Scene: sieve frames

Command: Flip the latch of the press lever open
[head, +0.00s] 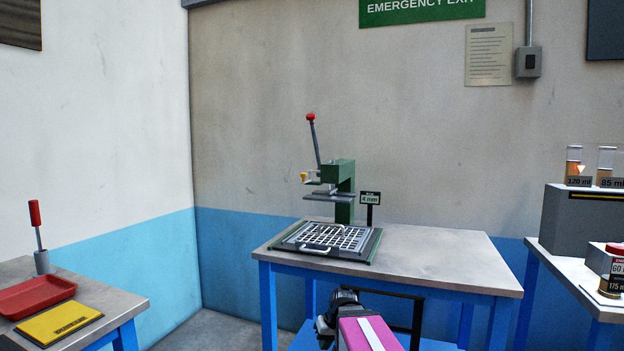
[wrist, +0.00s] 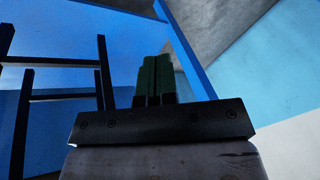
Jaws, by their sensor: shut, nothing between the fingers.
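The green press (head: 346,176) stands at the back of the blue-legged table. Its lever (head: 315,140) rises steeply and leans a little left, with a red knob on top. A small yellow part (head: 304,177), which looks like the latch, sits at the left of the press head near the lever's foot. It is too small to tell its exact position. My gripper (wrist: 153,80) shows in the wrist view with its dark fingers shut together and empty. In the head view my arm is low in front of the table, apart from the press; the fingers cannot be made out there.
A grid tray (head: 318,251) with a white handle lies on the table (head: 430,262) before the press, beside a small sign (head: 370,198). The tabletop's right side is clear. A left table holds a red tray (head: 36,297); a right bench carries jars.

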